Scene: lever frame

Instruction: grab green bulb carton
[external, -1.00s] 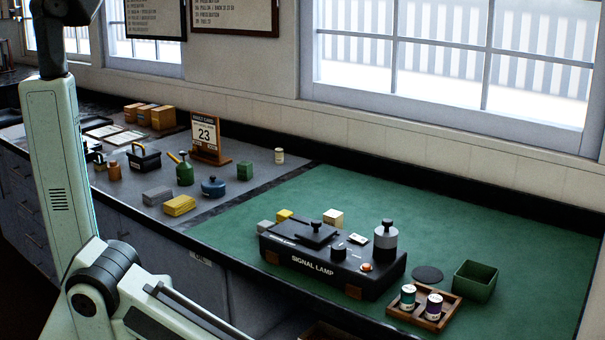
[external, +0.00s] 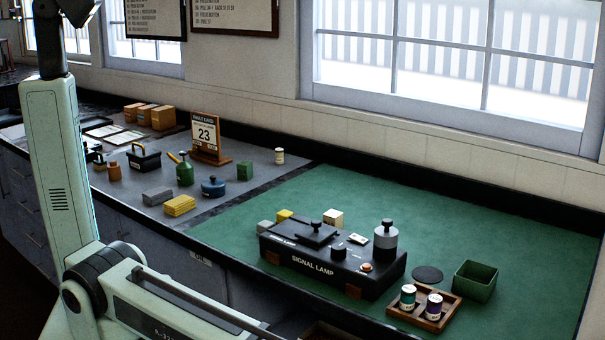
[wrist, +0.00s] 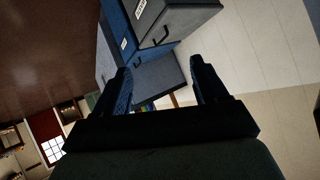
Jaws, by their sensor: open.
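A small green carton-like block (external: 245,170) stands upright on the grey mat, right of the blue pot (external: 213,187) and in front of the desk calendar (external: 207,139). It looks like the green bulb carton, though no label is readable on it. A green open-topped box (external: 475,281) stands at the right on the green mat. My gripper (wrist: 161,68) shows only in the wrist view; its two fingers are apart with nothing between them. It faces grey and blue cabinets, away from the bench top, and no carton is in that view.
The signal lamp (external: 332,262) stands on the green mat (external: 410,215), with a wooden tray (external: 423,309) of two small cans beside it. A yellow block (external: 179,206), a grey block (external: 157,195) and a green oil can (external: 184,172) stand near the green block. The mat's back part is clear.

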